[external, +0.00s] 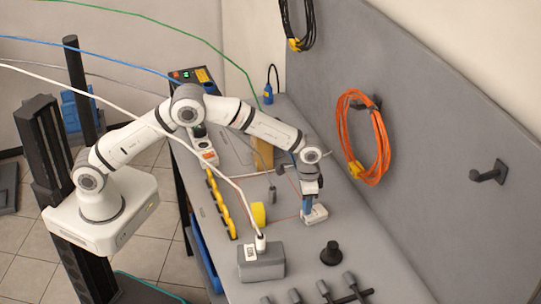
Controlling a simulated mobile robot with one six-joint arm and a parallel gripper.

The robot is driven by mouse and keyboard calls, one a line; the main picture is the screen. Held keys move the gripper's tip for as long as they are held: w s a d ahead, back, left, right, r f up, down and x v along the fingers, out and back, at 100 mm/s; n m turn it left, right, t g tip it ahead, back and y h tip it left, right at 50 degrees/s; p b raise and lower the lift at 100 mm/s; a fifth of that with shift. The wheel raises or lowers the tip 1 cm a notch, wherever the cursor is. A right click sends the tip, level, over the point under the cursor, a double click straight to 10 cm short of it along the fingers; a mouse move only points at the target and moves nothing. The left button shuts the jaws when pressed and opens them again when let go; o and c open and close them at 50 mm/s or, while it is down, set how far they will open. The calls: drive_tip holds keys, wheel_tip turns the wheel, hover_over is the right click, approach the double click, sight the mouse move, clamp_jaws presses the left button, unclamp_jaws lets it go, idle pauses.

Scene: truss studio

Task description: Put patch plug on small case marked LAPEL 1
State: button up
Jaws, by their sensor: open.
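My gripper (307,206) points down over the right part of the bench, its blue fingers at a small white block-like piece (317,216). The jaws are open; I cannot tell whether a finger touches that piece. A grey case (262,270) with a white label stands at the front of the bench, left of my gripper. The label's text is too small to read, so I cannot tell whether it says LAPEL 1. A white plug (261,243) with a white cable stands upright at the top of this case. I cannot tell which piece is the patch plug.
A yellow roll (258,213) and a yellow strip (219,203) lie left of my gripper. A black knob-like piece (331,253) and several dark tools (344,290) are at the front right. An orange cable coil (364,137) hangs on the grey back panel (440,150).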

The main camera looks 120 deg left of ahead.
wheel_tip(320, 180, up, 10)
drive_tip(key=shift+r+b, duration=0.1)
drive_tip(key=shift+b, duration=0.55)
drive_tip(key=s+d+r+m+t, duration=0.1)
drive_tip(key=s+d+r+m, duration=0.1)
drive_tip(key=s+d+r, duration=0.65)
drive_tip(key=s+d+r+m+t, duration=0.1)
drive_tip(key=s+d+r, duration=0.35)
drive_tip(key=d, duration=0.65)
drive_tip(key=s+d+f+m, duration=0.1)
drive_tip(key=s+d, duration=0.2)
drive_tip(key=s, duration=0.4)
drive_tip(key=s+d+f+m, duration=0.1)
drive_tip(key=s+d, duration=0.3)
drive_tip(key=s, duration=0.4)
drive_tip(key=s+d+f+m+t, duration=0.1)
drive_tip(key=s+d, duration=0.3)
drive_tip(key=s, duration=0.4)
drive_tip(key=shift+f, duration=0.75)
drive_tip(key=shift+o, duration=0.4)
